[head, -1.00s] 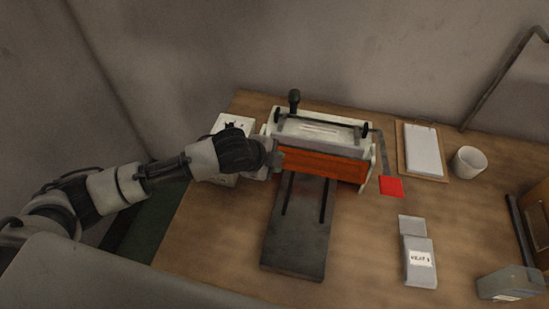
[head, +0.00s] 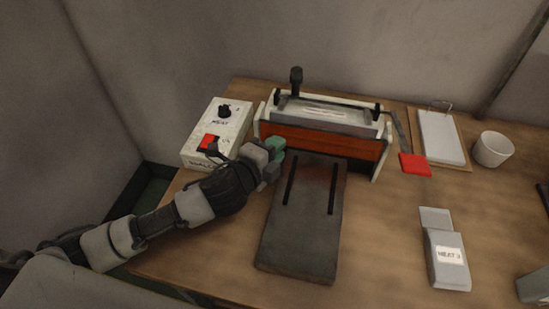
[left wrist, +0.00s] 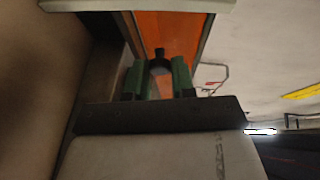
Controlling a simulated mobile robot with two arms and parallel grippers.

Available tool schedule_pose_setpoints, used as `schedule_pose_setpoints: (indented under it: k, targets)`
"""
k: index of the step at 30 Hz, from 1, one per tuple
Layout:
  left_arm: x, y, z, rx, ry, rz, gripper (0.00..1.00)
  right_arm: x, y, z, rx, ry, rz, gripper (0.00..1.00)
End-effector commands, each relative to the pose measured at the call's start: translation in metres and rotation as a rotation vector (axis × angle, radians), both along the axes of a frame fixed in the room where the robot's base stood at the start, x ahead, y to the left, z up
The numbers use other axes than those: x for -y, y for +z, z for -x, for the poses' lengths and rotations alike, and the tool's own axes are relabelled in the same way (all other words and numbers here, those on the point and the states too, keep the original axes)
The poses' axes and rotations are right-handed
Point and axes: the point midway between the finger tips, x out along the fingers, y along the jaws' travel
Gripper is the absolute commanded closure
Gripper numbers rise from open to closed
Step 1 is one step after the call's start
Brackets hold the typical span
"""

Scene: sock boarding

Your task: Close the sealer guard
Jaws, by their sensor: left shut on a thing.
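The sealer (head: 325,108) is a white machine on the table with a black knobbed lever on top. Its orange guard (head: 330,143) hangs across the front, above the grey plate. My left gripper (head: 274,146) is at the guard's left end, its green fingertips against the front. In the left wrist view, the green fingers (left wrist: 158,78) are closed around a small black knob (left wrist: 158,62) in front of the orange guard panel (left wrist: 180,32). Whether the guard's lower edge touches the plate is hard to tell.
A control box (head: 217,132) with a red switch stands left of the sealer, close to my left wrist. A grey plate (head: 302,225) lies in front. A red pad (head: 415,165), a clipboard (head: 441,138), a white cup (head: 492,149) and a grey packet (head: 446,262) are to the right.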

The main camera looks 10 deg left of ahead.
Motion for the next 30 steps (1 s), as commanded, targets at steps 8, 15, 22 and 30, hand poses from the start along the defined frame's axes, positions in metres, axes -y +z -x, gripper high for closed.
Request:
schedule_pose_setpoints:
  k: [8, 15, 22, 30]
  targets:
    - [-0.0005, -0.0027, -0.0028, 0.055, 0.002, 0.000, 0.99, -0.0010, -0.0137, 0.0000, 0.000, -0.001, -0.001, 1.00]
    - [-0.0006, -0.0015, -0.0031, 0.060, 0.002, 0.001, 0.99, -0.0026, -0.0134, -0.0001, 0.000, -0.002, -0.003, 1.00]
    - [-0.0006, -0.0013, -0.0032, 0.060, 0.002, 0.001, 0.65, -0.0027, -0.0134, 0.0000, 0.000, -0.002, -0.003, 1.00]
    - [-0.0003, -0.0020, -0.0027, 0.058, 0.001, 0.000, 0.49, -0.0026, -0.0135, -0.0001, 0.000, -0.002, -0.003, 1.00]
